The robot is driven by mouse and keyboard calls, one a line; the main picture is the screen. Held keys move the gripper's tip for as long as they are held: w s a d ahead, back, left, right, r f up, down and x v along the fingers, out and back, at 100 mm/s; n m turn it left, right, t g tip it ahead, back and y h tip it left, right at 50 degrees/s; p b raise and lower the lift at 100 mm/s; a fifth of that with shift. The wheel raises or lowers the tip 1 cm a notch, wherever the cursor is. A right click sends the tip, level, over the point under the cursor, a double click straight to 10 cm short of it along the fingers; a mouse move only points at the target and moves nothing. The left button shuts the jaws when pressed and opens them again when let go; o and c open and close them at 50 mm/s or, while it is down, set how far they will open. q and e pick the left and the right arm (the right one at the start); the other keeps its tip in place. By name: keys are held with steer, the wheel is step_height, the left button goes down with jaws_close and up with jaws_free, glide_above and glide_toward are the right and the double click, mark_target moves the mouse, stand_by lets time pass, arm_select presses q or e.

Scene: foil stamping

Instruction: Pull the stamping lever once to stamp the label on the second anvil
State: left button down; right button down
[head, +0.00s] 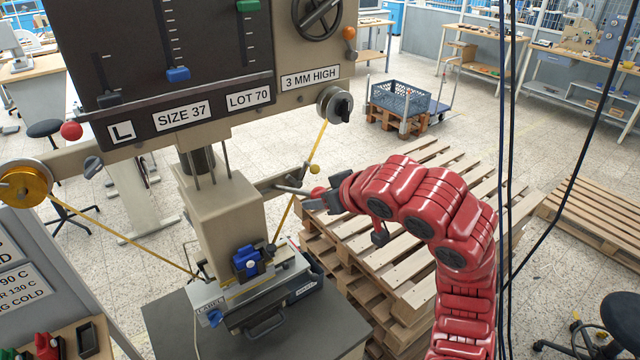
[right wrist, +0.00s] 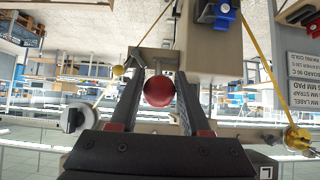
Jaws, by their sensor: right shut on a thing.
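The stamping lever (head: 291,190) is a thin metal rod coming out of the right side of the beige press column (head: 226,215). Its red ball knob (head: 318,192) is at the jaws of my right gripper (head: 326,198). In the right wrist view the red knob (right wrist: 159,91) sits between the two dark fingers of my right gripper (right wrist: 157,98), which is shut on it. Below the press head is the grey stamping bed (head: 262,295) with small labels on its front. I cannot make out the separate anvils or the label on them. My left gripper is not in view.
A panel with sliders (head: 170,60) hangs above the column. Yellow foil runs from the gold reel (head: 25,183) to the right reel (head: 335,104). Stacked pallets (head: 400,262) stand under my right arm. Dark cables (head: 506,180) hang at the right.

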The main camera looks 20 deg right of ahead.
steer(key=shift+w+a+r, duration=0.1)
steer(key=shift+w+r, duration=0.2)
steer(key=shift+r, duration=0.25)
steer(key=shift+w+a+r, duration=0.15)
steer(key=shift+w+r, duration=0.1)
steer(key=shift+r, duration=0.35)
steer(key=shift+w+a+r, duration=0.1)
steer(key=shift+w+r, duration=0.2)
steer(key=shift+r, duration=0.25)
steer(key=shift+w+r, duration=0.15)
steer(key=shift+r, duration=0.3)
steer(key=shift+c, duration=1.4)
jaws_free()
steer(key=shift+f, duration=0.1)
steer(key=b+v, duration=0.1)
steer(key=v, duration=1.6)
steer(key=shift+s, duration=0.25)
steer(key=shift+w, duration=0.1)
